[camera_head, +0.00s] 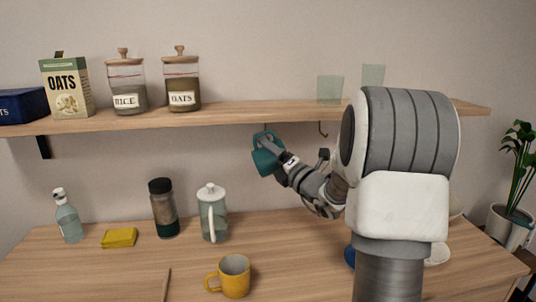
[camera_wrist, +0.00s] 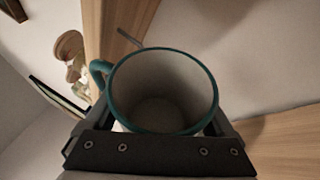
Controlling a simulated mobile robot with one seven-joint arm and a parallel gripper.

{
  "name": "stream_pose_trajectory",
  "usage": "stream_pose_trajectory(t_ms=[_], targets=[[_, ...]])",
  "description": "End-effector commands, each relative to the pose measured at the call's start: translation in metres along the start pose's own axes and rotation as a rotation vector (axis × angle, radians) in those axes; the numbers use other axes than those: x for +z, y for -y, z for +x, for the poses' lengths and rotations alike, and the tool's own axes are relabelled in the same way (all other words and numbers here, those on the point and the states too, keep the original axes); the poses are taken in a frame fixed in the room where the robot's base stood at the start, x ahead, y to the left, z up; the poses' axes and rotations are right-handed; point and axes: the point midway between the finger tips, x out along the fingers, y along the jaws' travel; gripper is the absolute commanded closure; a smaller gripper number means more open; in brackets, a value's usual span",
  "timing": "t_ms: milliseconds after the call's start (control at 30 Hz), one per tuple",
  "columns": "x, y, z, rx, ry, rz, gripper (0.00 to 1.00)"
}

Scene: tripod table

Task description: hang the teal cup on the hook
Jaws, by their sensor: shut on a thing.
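The teal cup (camera_head: 262,161) is in my gripper (camera_head: 272,152), tilted, in the air just under the wooden shelf. In the wrist view the cup (camera_wrist: 165,119) shows its open mouth and teal rim, with its handle (camera_wrist: 98,72) pointing left. My gripper (camera_wrist: 150,125) is shut on the cup, one finger on each side. A thin grey rod (camera_wrist: 128,37), perhaps a hook, shows just beyond the rim in the wrist view. Whether the handle touches it cannot be told.
The shelf (camera_head: 230,114) carries an oats box (camera_head: 67,88), two jars (camera_head: 183,80) and two glasses (camera_head: 330,89). On the table (camera_head: 120,272) stand a yellow mug (camera_head: 234,275), a pitcher (camera_head: 212,212), a dark-lidded jar (camera_head: 163,208) and a spray bottle (camera_head: 67,218). My arm hides the right side.

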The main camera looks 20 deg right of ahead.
Motion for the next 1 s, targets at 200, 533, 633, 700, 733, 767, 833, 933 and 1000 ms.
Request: stream_pose_trajectory(t_ms=[200,533,633,700,733,767,833,933,1000], targets=[[0.009,0.005,0.011,0.001,0.01,-0.002,0.84],[0.018,0.016,0.024,-0.002,0.018,-0.002,0.84],[0.015,0.02,0.022,-0.001,0.018,-0.002,0.84],[0.014,0.021,0.022,0.0,0.017,-0.002,0.84],[0.013,0.021,0.022,0.0,0.017,-0.002,0.84],[0.013,0.022,0.022,0.0,0.016,-0.002,0.84],[0.011,0.022,0.022,0.0,0.014,-0.002,0.84],[0.01,0.023,0.022,0.0,0.012,-0.001,0.84],[0.009,0.023,0.022,0.001,0.01,-0.001,0.84]])
